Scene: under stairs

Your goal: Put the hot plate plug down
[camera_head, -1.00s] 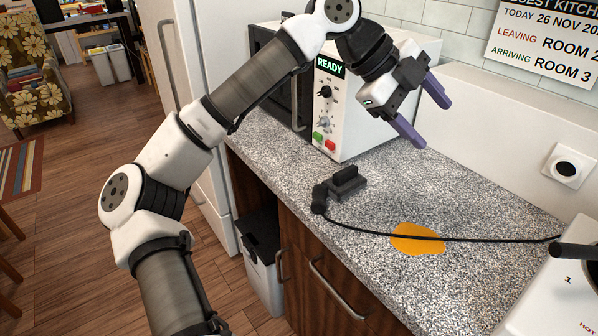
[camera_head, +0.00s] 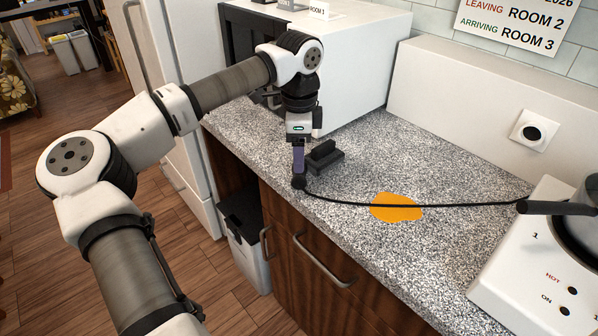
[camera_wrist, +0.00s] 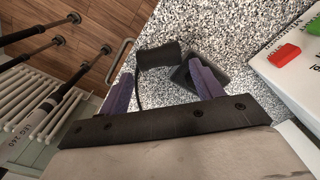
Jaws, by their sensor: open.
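The black hot plate plug (camera_head: 299,182) rests on the speckled counter close to its front edge. Its black cable (camera_head: 450,206) runs right across the counter to the white hot plate (camera_head: 545,255). My gripper (camera_head: 298,162) points down right above the plug, its purple fingers close to it. In the wrist view my gripper (camera_wrist: 160,72) has its two fingers spread apart, with the plug (camera_wrist: 158,54) showing ahead between their tips. A dark block-like holder (camera_head: 326,158) stands just behind the plug; it also shows in the wrist view (camera_wrist: 212,72), partly hidden by a finger.
A white microwave (camera_head: 350,50) stands at the back left. An orange patch (camera_head: 397,213) lies under the cable. A wall socket (camera_head: 533,131) is at the back right. A bin (camera_head: 245,232) is below the counter. The counter's middle is mostly clear.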

